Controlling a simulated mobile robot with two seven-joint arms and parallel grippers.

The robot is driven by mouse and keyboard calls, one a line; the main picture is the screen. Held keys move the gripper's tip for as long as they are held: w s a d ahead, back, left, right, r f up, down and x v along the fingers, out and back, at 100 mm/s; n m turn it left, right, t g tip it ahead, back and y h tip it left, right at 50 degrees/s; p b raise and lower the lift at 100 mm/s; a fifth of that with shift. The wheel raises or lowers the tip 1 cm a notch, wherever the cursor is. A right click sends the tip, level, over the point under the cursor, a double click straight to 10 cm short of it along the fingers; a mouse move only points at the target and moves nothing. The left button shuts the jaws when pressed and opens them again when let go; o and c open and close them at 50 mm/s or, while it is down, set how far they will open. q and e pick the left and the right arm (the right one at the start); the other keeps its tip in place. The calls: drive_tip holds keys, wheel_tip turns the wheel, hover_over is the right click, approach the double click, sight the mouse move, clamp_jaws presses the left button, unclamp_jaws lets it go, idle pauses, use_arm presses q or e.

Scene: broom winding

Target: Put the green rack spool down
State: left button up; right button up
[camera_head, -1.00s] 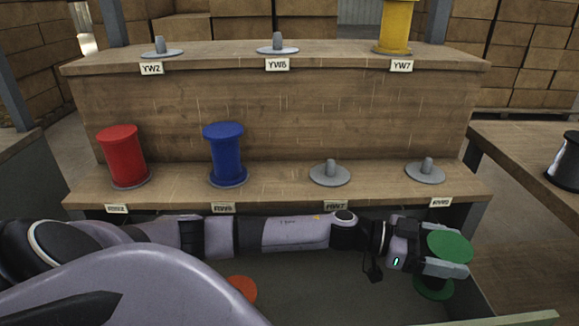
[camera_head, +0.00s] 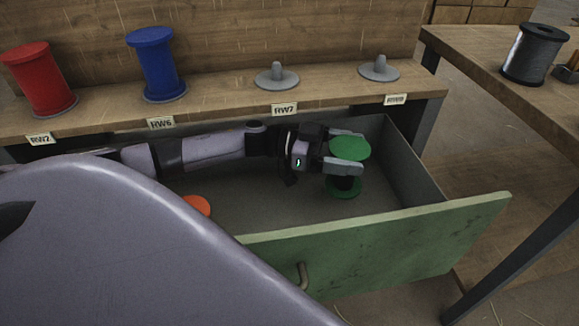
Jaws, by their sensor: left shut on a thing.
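The green spool (camera_head: 350,148) is upright inside the open drawer, near its right end. My left gripper (camera_head: 345,152) reaches in from the left and is shut around the spool's middle, between its two flanges. The lower green flange (camera_head: 343,188) shows below the fingers; I cannot tell whether it touches the drawer floor. The drawer (camera_head: 400,236) has a green front panel with a metal handle. My right gripper is not in view.
An orange spool top (camera_head: 197,205) shows in the drawer, left of the gripper. The shelf above holds a red spool (camera_head: 40,80), a blue spool (camera_head: 155,64) and two empty pegs (camera_head: 277,78), (camera_head: 379,70). A black spool (camera_head: 535,54) stands on the right table.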

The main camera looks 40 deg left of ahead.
use_arm(q)
drive_tip(key=s+a+f+b, duration=0.2)
drive_tip(key=s+a, duration=0.3)
drive_tip(key=s, duration=0.4)
drive_tip(key=shift+a+f, duration=0.3)
drive_tip(key=shift+f, duration=0.4)
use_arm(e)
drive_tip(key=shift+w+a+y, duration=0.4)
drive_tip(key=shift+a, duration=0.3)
use_arm(q)
drive_tip(key=shift+s, duration=0.1)
drive_tip(key=shift+f, duration=0.6)
drive_tip(key=o, duration=1.2)
drive_tip(key=shift+c, duration=0.2)
drive_tip(key=r+p+v, duration=0.1)
drive_tip(key=p+v, duration=0.2)
drive_tip(key=v, duration=0.9)
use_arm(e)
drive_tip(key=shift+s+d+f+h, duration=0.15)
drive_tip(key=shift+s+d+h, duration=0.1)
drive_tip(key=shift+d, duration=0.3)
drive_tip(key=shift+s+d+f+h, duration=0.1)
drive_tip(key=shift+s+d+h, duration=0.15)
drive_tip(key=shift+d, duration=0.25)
